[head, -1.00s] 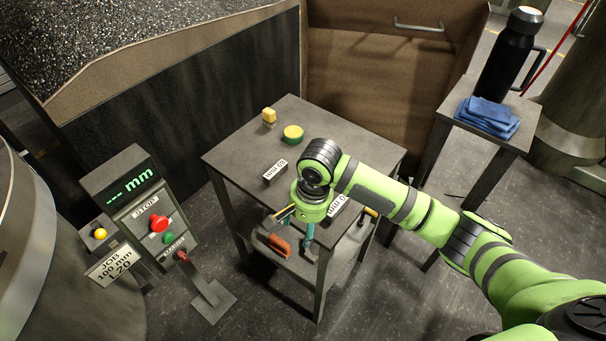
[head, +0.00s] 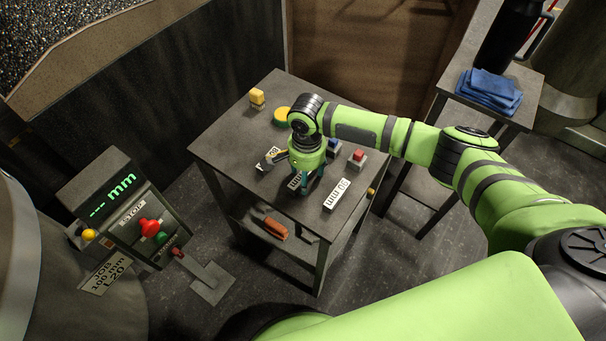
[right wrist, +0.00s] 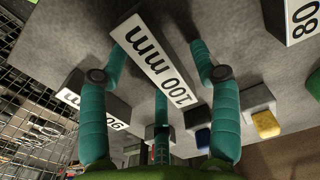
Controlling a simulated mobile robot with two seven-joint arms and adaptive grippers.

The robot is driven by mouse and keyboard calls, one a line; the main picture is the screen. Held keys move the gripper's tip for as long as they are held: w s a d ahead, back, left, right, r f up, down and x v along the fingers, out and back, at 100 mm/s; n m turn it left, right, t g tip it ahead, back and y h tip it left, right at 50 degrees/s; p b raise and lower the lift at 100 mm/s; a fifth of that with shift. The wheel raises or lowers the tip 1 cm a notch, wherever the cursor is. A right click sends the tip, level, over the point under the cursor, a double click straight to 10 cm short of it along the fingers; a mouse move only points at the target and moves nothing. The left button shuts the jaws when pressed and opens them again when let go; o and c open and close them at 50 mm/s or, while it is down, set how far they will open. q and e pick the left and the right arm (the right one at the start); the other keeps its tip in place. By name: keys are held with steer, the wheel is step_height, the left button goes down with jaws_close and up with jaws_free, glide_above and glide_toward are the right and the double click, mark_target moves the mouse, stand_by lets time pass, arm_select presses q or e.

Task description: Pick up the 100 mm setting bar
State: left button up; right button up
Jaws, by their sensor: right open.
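The 100 mm setting bar (right wrist: 158,62) is a grey block with a white label reading "100 mm". It lies on the grey table between the spread teal fingers of my right gripper (right wrist: 160,50). In the head view my right gripper (head: 307,186) points down over the table, with the bar (head: 295,182) partly hidden beneath it. The right gripper is open; I cannot tell whether a finger touches the bar. A bar labelled 90 (right wrist: 97,105) lies to the left in the wrist view, and one labelled 80 (right wrist: 302,18) at top right. My left gripper is out of view.
Blue-topped (head: 333,147) and red-topped (head: 358,156) blocks stand to the right. A side table holds blue cloths (head: 489,91) and a dark flask (head: 508,38). A control console (head: 135,215) stands left.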

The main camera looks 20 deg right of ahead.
steer(key=c, duration=0.7)
jaws_close()
steer(key=shift+r, duration=0.2)
